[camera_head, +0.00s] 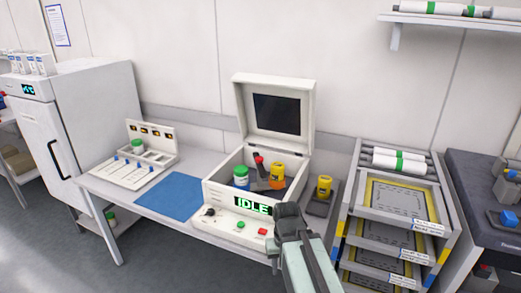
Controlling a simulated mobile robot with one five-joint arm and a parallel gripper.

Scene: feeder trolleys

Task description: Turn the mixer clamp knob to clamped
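The mixer (228,189) is a white box on the bench with its lid (237,101) raised. Its front display (252,205) reads IDLE. Inside are a white jar with a green lid (241,176), an orange-yellow jar (277,172) and a small red-topped part (259,160) between them, which may be the clamp knob. A black knob (209,211) is on the sloped front panel, left of a green button (240,224) and a red button (262,231). Neither knob's setting is readable. My gripper (289,212) is in front of the mixer's right corner, apart from both knobs; its fingers cannot be made out.
A yellow jar (324,186) stands on a dark pad right of the mixer. A blue mat (172,196) and a white rack (131,172) lie to the left. A trolley of trays (390,238) stands close on the right. The raised lid rises behind the mixer's opening.

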